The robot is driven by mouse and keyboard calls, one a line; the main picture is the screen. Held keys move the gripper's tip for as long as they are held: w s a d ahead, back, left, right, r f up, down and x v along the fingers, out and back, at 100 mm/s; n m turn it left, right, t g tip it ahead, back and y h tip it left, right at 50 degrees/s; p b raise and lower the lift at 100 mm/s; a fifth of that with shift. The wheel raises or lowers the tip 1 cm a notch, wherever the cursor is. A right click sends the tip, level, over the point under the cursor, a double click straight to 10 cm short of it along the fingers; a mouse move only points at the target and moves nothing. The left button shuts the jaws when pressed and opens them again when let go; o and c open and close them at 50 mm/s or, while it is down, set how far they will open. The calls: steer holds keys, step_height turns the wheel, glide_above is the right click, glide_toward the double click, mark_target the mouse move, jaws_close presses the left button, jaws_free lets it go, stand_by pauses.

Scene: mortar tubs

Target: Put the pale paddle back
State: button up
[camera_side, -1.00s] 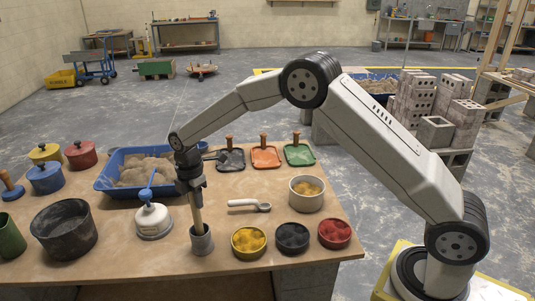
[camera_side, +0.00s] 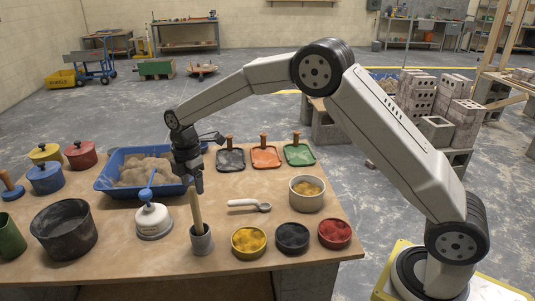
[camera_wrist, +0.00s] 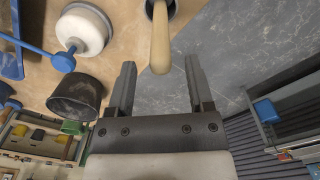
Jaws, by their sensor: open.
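The pale paddle (camera_side: 196,209) stands in a small grey cup (camera_side: 201,241) near the front edge of the table, leaning slightly with its handle up. Its pale handle also shows in the wrist view (camera_wrist: 160,40), with the cup's dark opening around its lower part. My gripper (camera_side: 198,186) is open just above and beside the top of the handle, apart from it. In the wrist view the handle's end lies ahead of and between the two fingers of my gripper (camera_wrist: 160,78). The paddle's lower end is hidden inside the cup.
A white scoop (camera_side: 247,203) and a yellow bowl (camera_side: 249,242) are to the right. A blue tray of sand (camera_side: 113,189) lies behind. Floats on plates stand further back.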

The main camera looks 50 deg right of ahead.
steer(key=shift+r, duration=3.5)
steer(key=shift+s, duration=0.1)
steer(key=shift+s+d+f+m, duration=0.15)
steer(key=shift+s+d+m, duration=0.15)
steer(key=shift+s+m, duration=0.1)
steer(key=s+d+f+m+t, duration=0.1)
steer(key=s+d+f+m, duration=0.1)
steer(key=s+m, duration=0.3)
steer(key=s+d+f+m, duration=0.2)
steer(key=s+m, duration=0.4)
steer(key=s, duration=0.6)
steer(key=s+d+f+m+t, duration=0.1)
steer(key=s+d+f+m, duration=0.1)
steer(key=s+m, duration=0.4)
steer(key=s+f, duration=0.1)
steer(key=s, duration=0.1)
steer(key=shift+s+d+f+t, duration=0.3)
steer(key=shift+s+d+f, duration=0.05)
steer(key=shift+d, duration=0.05)
